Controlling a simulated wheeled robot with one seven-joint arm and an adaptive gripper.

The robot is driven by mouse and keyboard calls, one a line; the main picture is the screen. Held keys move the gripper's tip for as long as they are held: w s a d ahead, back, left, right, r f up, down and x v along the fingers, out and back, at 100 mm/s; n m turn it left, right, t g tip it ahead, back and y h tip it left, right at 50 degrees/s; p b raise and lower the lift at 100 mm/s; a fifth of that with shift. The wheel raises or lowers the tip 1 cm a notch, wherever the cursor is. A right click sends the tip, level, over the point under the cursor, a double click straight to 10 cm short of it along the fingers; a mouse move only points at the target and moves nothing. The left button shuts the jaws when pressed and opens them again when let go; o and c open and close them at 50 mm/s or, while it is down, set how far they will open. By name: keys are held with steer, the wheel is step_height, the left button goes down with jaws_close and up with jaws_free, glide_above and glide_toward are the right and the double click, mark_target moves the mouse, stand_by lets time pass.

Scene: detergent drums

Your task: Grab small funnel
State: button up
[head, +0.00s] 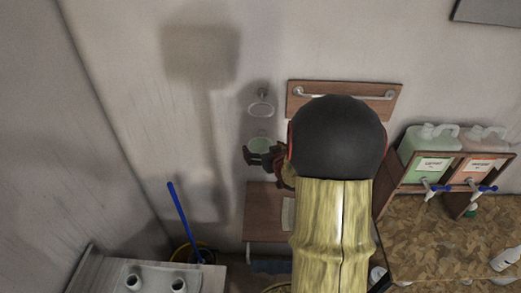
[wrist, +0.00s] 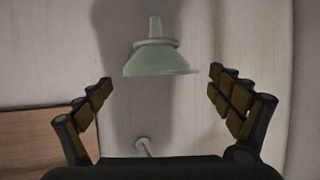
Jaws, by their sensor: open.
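A pale green funnel (head: 259,145) is at the wall in the head view, beside my gripper (head: 263,157). A greyish-white funnel (head: 261,104) hangs on the wall above it. Their sizes are hard to compare. In the wrist view, one green funnel (wrist: 158,60) shows with its narrow spout up and wide rim down. It lies ahead of and between the spread fingers of my gripper (wrist: 162,78), with clear space on both sides. My gripper is open and empty. My arm hides part of the wall and shelf in the head view.
A wooden board with a metal rail (head: 300,92) is on the wall above right. A wooden panel (head: 262,205) is below. A rack with a green canister (head: 425,145) stands right. A blue-handled stick (head: 183,215) leans lower left.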

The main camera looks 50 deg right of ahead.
mark_target(258, 143)
steer(key=x, duration=0.3)
steer(key=shift+d+f, duration=0.15)
steer(key=shift+f, duration=0.05)
steer(key=shift+c, duration=0.9)
steer(key=c, duration=0.7)
steer(key=shift+c, duration=0.2)
